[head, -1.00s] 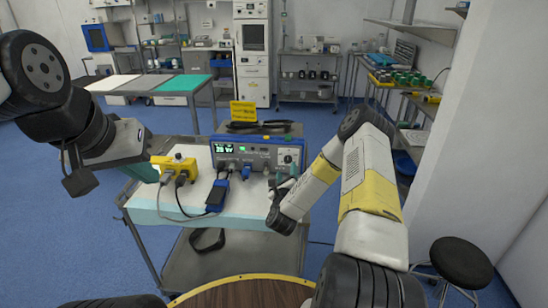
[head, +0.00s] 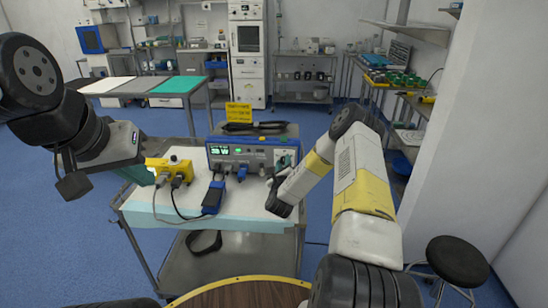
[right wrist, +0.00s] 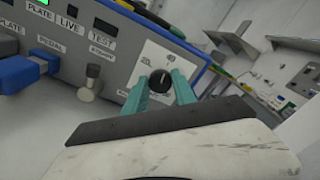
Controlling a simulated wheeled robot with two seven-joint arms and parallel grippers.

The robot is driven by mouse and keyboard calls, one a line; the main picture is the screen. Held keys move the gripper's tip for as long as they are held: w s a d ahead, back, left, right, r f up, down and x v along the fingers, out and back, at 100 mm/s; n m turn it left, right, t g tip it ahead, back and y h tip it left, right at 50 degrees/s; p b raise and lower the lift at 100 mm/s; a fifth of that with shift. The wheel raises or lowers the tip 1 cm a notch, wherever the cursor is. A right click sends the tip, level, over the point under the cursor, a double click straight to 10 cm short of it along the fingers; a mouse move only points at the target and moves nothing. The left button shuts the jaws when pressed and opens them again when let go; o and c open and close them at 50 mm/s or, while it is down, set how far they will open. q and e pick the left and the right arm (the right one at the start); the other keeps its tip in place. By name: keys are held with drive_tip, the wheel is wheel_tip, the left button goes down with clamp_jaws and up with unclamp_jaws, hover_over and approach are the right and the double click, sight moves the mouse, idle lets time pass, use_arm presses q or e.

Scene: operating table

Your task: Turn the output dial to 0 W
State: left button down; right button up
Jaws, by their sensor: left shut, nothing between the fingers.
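The blue-and-grey generator (head: 229,153) stands on the cart, with lit green readouts on its front. Its black output dial (right wrist: 160,81) sits on a white scale panel in the right wrist view; the small scale figures are hard to read. My right gripper (right wrist: 160,86) is open, with one teal finger on each side of the dial, close to it; contact cannot be told. In the head view my right gripper (head: 284,163) is at the generator's right end and covers the dial. My left gripper (head: 138,173) is shut and empty, partly hidden beside the yellow box.
A yellow box (head: 168,169) with plugged cables and a blue pedal-like unit (head: 213,197) lie on the cart (head: 190,220) left of my right arm. A blue plug (right wrist: 28,76) and a metal knob (right wrist: 90,82) project from the panel left of the dial.

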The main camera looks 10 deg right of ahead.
clamp_jaws()
drive_tip(key=shift+n, duration=0.3)
drive_tip(key=n, duration=1.1)
drive_tip(key=shift+a+f+n, duration=0.1)
drive_tip(key=shift+n, duration=0.2)
drive_tip(key=n, duration=0.3)
drive_tip(key=shift+n, duration=0.4)
drive_tip(key=n, duration=0.3)
drive_tip(key=shift+f+n, duration=0.1)
drive_tip(key=shift+n, duration=0.2)
drive_tip(key=n, duration=0.5)
drive_tip(key=shift+n, duration=0.3)
